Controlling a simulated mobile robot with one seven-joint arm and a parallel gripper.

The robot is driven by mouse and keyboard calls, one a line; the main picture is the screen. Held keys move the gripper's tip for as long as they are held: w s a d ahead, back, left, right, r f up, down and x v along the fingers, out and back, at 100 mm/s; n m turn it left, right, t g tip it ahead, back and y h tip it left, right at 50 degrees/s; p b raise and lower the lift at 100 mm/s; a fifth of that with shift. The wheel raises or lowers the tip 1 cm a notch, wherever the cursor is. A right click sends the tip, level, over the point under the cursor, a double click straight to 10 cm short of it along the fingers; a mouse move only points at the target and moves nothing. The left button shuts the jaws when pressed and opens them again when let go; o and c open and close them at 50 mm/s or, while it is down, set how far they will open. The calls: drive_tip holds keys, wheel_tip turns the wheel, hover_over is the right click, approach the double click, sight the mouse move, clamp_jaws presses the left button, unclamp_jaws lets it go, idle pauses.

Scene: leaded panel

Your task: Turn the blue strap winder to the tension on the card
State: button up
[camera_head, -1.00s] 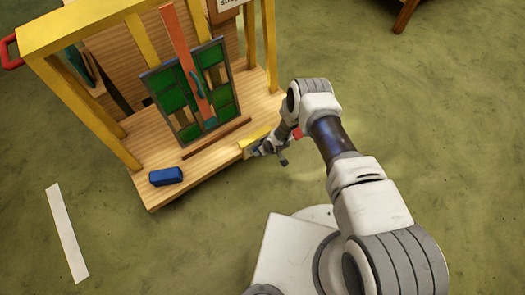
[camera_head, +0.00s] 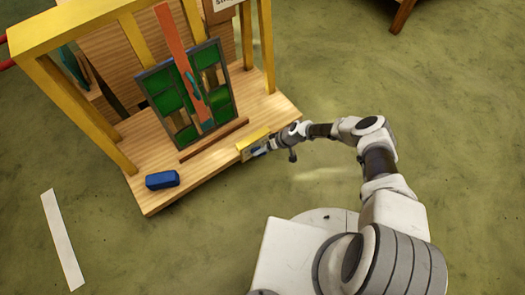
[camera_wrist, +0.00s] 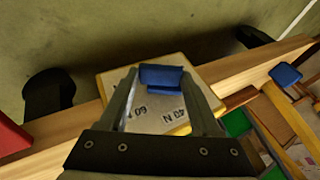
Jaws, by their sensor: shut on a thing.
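The blue strap winder (camera_wrist: 163,77) shows between my fingertips in the wrist view, in front of a pale plate (camera_wrist: 112,86) with a yellow edge. Upside-down printed marks, seemingly numbers with an N, show on the plate; one looks like 60 N. In the head view the yellow-edged plate (camera_head: 250,141) is at the front edge of the wooden stand. My gripper (camera_head: 262,150) is there, shut on the winder, though small in that view. An orange-red strap (camera_head: 174,40) runs down over the green leaded panel (camera_head: 165,101). I cannot make out a card with the target tension.
A blue block (camera_head: 162,180) lies on the stand's wooden base (camera_head: 150,203) at the front left; it also shows in the wrist view (camera_wrist: 285,74). Yellow posts (camera_head: 82,115) frame the stand. A white strip (camera_head: 62,240) lies on the green floor, which is otherwise open around it.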

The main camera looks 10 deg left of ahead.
drive_tip(key=shift+d+f+g, duration=0.1)
drive_tip(key=shift+f+g, duration=0.05)
drive_tip(key=shift+g, duration=0.15)
idle(0.4)
drive_tip(key=o, duration=1.4)
drive_tip(key=shift+r, duration=0.2)
drive_tip(key=p+v, duration=0.3)
drive_tip(key=v, duration=0.5)
drive_tip(key=p+v, duration=0.3)
drive_tip(key=v, duration=0.6)
drive_tip(key=shift+d+f, duration=0.2)
drive_tip(key=shift+d, duration=0.1)
